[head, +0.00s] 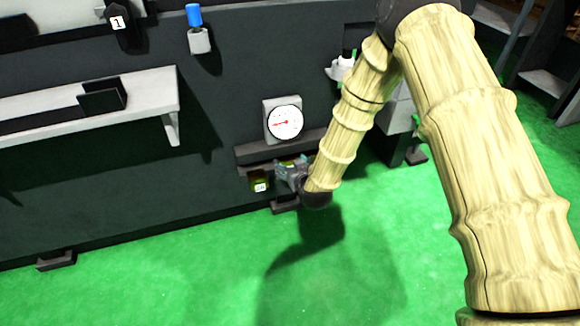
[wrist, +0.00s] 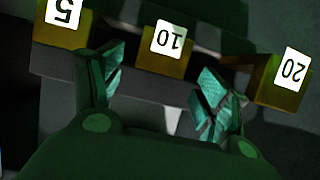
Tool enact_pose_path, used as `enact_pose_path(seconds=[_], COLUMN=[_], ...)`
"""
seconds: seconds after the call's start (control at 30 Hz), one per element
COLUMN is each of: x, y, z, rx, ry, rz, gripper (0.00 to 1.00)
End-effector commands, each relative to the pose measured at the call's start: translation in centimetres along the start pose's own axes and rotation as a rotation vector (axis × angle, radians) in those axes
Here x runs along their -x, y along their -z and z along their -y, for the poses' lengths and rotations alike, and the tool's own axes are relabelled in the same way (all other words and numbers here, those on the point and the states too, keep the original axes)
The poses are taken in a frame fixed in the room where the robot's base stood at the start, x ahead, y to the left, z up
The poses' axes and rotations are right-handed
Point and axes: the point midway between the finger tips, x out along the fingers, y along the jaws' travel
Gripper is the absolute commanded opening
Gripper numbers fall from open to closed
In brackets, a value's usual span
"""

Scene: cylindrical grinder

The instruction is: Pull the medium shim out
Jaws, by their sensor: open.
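Three brass-coloured shims with white number tags sit in a row in a dark slotted holder. In the wrist view the 10 shim (wrist: 160,63), the middle one, lies between my gripper's (wrist: 160,88) two fingers and a little beyond their tips. The 5 shim (wrist: 55,35) is left of the left finger, and the 20 shim (wrist: 280,90) is right of the right finger. My gripper is open, with nothing held. In the head view my gripper (head: 291,174) is at the holder, beside the 20 shim (head: 260,185), and hides part of the row.
A round dial gauge (head: 284,122) is mounted on the dark machine face just above the holder. A white shelf (head: 90,108) is at the left, and a blue-topped knob (head: 196,28) is higher up. The green floor (head: 200,285) in front is clear.

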Motion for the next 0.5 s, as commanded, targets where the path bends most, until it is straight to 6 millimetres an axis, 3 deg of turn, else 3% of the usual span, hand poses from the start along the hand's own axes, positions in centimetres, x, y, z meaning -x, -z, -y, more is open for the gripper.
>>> enact_pose_path(seconds=[0.2,0.5], x=[-1.4,-1.6], y=[-0.1,0.0], z=[0.0,0.0], rx=[0.0,0.0], ry=[0.0,0.0], rz=[0.001,0.001], gripper=[0.75,0.75])
